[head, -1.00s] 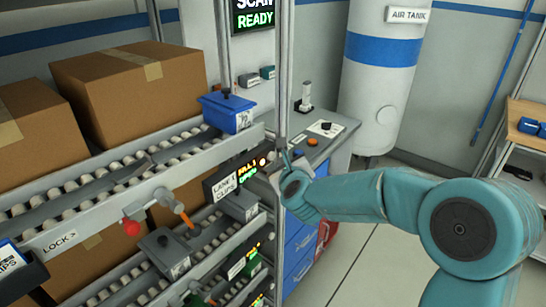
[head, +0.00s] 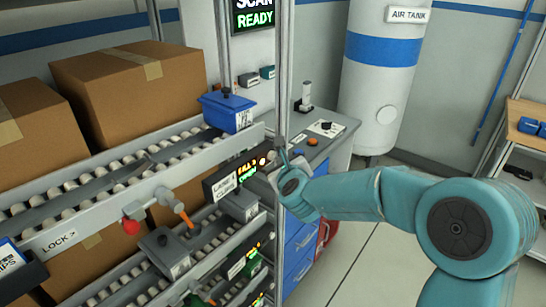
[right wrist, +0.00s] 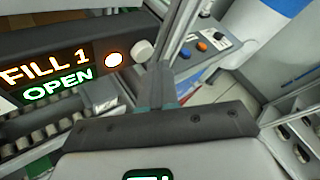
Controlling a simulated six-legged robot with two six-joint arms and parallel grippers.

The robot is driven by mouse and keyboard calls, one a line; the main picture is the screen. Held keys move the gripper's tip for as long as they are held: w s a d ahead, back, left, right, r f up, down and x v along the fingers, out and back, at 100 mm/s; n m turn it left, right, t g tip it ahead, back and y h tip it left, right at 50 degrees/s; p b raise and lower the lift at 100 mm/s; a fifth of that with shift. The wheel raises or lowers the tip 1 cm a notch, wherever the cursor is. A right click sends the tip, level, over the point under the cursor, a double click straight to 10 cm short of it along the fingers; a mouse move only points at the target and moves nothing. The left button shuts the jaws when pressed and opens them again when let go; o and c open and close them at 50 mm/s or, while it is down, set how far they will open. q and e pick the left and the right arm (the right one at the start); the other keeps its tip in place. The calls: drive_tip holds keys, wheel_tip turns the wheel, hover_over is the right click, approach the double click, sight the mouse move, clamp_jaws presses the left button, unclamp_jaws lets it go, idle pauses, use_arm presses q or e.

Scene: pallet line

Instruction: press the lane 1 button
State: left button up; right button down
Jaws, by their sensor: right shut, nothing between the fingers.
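The lane 1 panel, a dark display reading "FILL 1 OPEN" (right wrist: 45,77), fills the left of the right wrist view and is small in the head view (head: 246,171). A glowing round orange-and-white disc (right wrist: 115,60) sits at its right end, with a pale round knob (right wrist: 143,50) just right of it; I cannot tell which is the button. My right gripper (right wrist: 161,84) is shut and empty, its fingertips just below and right of the knob, apparently apart from it. In the head view, its tips (head: 282,160) are beside the display's right end, partly hidden. My left gripper is out of view.
A vertical metal post (head: 283,70) stands close to my right gripper. Behind is a grey console (head: 325,128) with blue drawers. Open floor lies right, before the air tank (head: 380,80).

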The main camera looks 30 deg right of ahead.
drive_tip(key=shift+w, duration=0.25)
drive_tip(key=shift+w+a, duration=0.25)
drive_tip(key=shift+w, duration=0.1)
idle(0.7)
idle(0.4)
drive_tip(key=shift+s+d+b, duration=0.35)
drive_tip(key=shift+s+b, duration=0.4)
drive_tip(key=shift+s, duration=0.05)
